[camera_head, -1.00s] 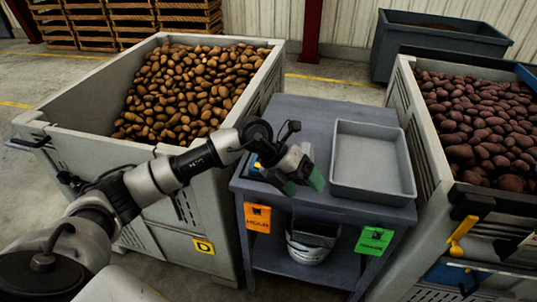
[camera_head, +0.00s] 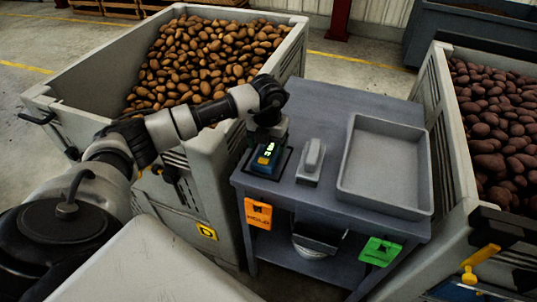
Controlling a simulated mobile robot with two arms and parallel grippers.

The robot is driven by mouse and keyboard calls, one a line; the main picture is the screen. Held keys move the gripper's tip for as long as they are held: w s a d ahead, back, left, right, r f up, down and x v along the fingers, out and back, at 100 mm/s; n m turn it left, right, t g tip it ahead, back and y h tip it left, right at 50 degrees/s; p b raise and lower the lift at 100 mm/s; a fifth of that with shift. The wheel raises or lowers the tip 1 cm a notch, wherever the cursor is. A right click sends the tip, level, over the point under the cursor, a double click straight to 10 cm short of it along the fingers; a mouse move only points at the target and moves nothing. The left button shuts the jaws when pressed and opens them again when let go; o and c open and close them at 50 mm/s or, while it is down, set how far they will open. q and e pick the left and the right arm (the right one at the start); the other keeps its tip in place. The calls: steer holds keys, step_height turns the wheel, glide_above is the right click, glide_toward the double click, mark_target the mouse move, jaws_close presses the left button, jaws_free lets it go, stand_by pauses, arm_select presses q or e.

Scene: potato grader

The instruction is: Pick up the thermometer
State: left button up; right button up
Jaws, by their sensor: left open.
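A small blue and yellow device with a lit greenish display (camera_head: 266,157) lies on a dark pad at the left end of the grey table. It looks like the thermometer, though it is small in the picture. My left gripper (camera_head: 268,143) points down right over it, open, with its fingers close to the device's far end. The fingers are partly hidden under the wrist, and I cannot tell whether they touch the device. My right gripper is not in view.
A grey handheld object (camera_head: 311,160) stands close right of the device. A grey tray (camera_head: 426,205) fills the table's right side. Crates of brown potatoes (camera_head: 60,108) and dark red potatoes (camera_head: 432,120) flank the table (camera_head: 325,112). A bucket (camera_head: 312,246) sits below.

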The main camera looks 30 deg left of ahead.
mark_target(268, 152)
arm_select(q)
step_height(268, 152, down, 3)
steer(key=shift+r, duration=0.2)
steer(key=shift+f, duration=0.45)
steer(key=c, duration=0.7)
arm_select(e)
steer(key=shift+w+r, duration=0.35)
arm_select(q)
steer(key=shift+w, duration=0.1)
steer(key=shift+c, duration=0.2)
